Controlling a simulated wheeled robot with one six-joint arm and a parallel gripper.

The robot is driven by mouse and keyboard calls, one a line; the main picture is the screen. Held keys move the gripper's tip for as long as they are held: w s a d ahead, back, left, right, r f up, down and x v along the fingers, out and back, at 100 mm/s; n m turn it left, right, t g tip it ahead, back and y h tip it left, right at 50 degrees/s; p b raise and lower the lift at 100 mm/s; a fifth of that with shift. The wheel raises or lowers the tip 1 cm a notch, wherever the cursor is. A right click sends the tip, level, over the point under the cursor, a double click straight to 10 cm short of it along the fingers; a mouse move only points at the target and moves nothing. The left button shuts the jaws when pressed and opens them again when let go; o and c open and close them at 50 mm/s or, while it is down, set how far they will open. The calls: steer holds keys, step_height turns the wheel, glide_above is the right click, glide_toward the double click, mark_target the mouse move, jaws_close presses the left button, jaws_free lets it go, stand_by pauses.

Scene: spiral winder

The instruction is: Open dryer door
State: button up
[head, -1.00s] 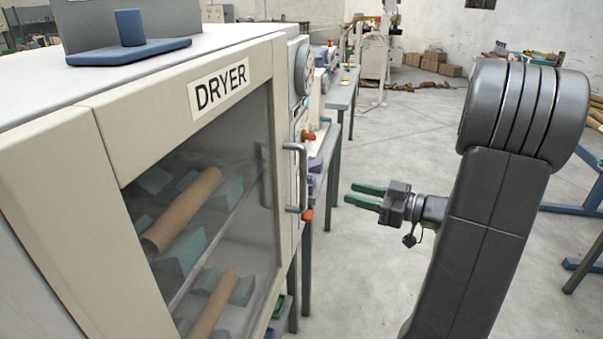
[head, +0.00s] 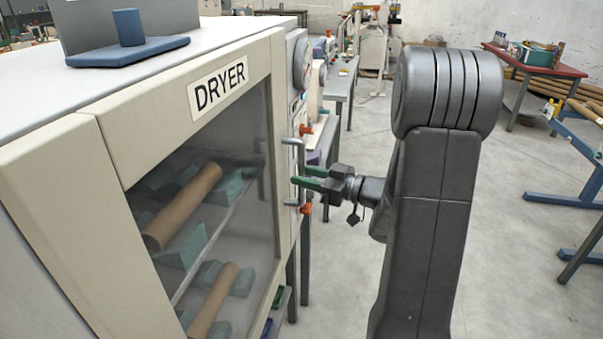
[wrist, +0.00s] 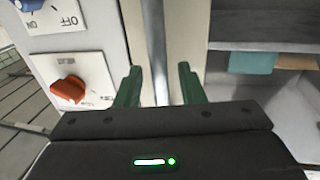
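The dryer door (head: 150,130) is a beige frame with a dark glass pane and a DRYER label; it is shut. Its grey upright bar handle (head: 301,154) is at the door's right edge. My gripper (head: 299,176) is level with the handle's middle, its green fingers reaching it from the right. In the wrist view my gripper (wrist: 160,70) has its fingers apart, with the upright handle bar (wrist: 156,40) seen between them. The bar looks clear of at least the right finger; any contact is unclear.
Orange knobs (head: 306,208) sit beside the handle on the dryer's front, and one orange knob (wrist: 69,90) shows in the wrist view. Cardboard tubes (head: 183,207) lie inside on racks. A grey table (head: 345,85) stands beyond. The floor (head: 520,160) to the right is open.

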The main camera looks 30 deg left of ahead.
steer(key=shift+a, duration=0.75)
steer(key=shift+c, duration=0.3)
jaws_close()
